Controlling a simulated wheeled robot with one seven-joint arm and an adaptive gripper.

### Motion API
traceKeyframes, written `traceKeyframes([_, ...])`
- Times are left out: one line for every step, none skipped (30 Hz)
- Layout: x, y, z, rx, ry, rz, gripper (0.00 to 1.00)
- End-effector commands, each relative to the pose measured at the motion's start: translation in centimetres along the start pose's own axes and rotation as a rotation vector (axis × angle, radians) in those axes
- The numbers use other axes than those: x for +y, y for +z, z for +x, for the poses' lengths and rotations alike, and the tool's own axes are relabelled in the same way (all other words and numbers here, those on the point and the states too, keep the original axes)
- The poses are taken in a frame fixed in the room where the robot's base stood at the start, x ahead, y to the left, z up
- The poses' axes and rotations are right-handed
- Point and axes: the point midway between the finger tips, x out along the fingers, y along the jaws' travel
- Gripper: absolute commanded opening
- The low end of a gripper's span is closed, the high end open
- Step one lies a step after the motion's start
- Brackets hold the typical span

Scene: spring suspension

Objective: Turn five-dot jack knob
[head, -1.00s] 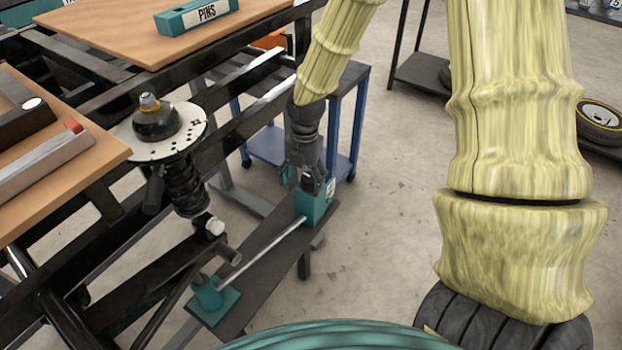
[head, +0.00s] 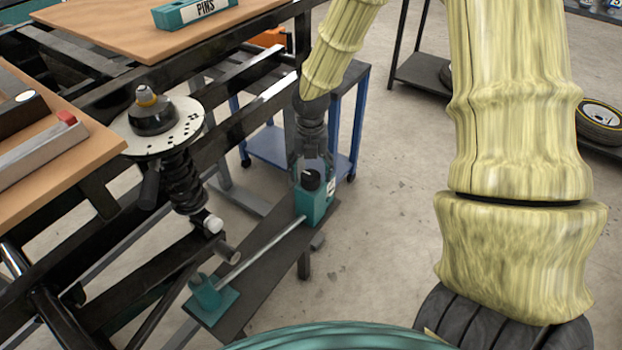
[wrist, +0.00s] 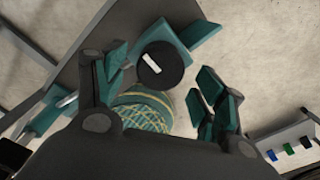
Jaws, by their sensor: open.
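The teal jack block (head: 313,206) stands at the far end of a dark plank, with a black round knob (head: 309,180) on top. A small white label on its side is too small to read. In the wrist view the knob (wrist: 161,66) is a black disc with a white bar mark. My gripper (head: 311,168) is just above the knob in the head view, its fingers partly blurred. In the wrist view my gripper (wrist: 162,68) is open, with a finger on each side of the knob and gaps showing between them.
A steel rod (head: 262,248) links the block to a teal foot (head: 211,296) on the plank (head: 255,245). A spring strut with a dotted white disc (head: 190,128) stands at left. A blue cart (head: 275,150) is behind my gripper.

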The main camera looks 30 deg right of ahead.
Motion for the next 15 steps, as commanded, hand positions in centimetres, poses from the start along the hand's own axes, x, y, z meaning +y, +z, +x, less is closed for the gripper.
traceKeyframes([-0.1, 0.0, 0.8, 0.001, -0.002, 0.0, 0.71])
traceKeyframes([-0.1, 0.0, 1.1, 0.001, -0.002, 0.0, 0.71])
traceKeyframes([-0.1, 0.0, 1.5, 0.001, -0.002, 0.0, 0.71])
traceKeyframes([-0.1, 0.0, 1.8, 0.001, -0.002, 0.0, 0.71])
traceKeyframes([0.0, 0.0, 2.1, 0.001, -0.002, 0.0, 0.71])
traceKeyframes([0.0, 0.0, 2.3, 0.001, -0.002, 0.0, 0.71])
traceKeyframes([0.0, 0.0, 2.5, 0.0, -0.002, 0.0, 0.71])
traceKeyframes([0.0, 0.0, 2.6, 0.0, -0.001, 0.0, 0.71])
traceKeyframes([0.0, 0.0, 2.7, 0.0, -0.001, 0.0, 0.71])
traceKeyframes([0.0, 0.0, 2.8, 0.0, -0.001, 0.0, 0.71])
traceKeyframes([0.0, 0.0, 2.9, 0.0, -0.001, 0.0, 0.71])
traceKeyframes([0.0, 0.0, 2.9, 0.0, -0.001, 0.0, 0.71])
traceKeyframes([0.0, 0.0, 2.9, 0.0, -0.001, 0.0, 0.71])
traceKeyframes([0.0, 0.0, 2.9, 0.0, -0.001, 0.0, 0.71])
traceKeyframes([0.0, 0.0, 2.9, 0.0, 0.0, 0.0, 0.71])
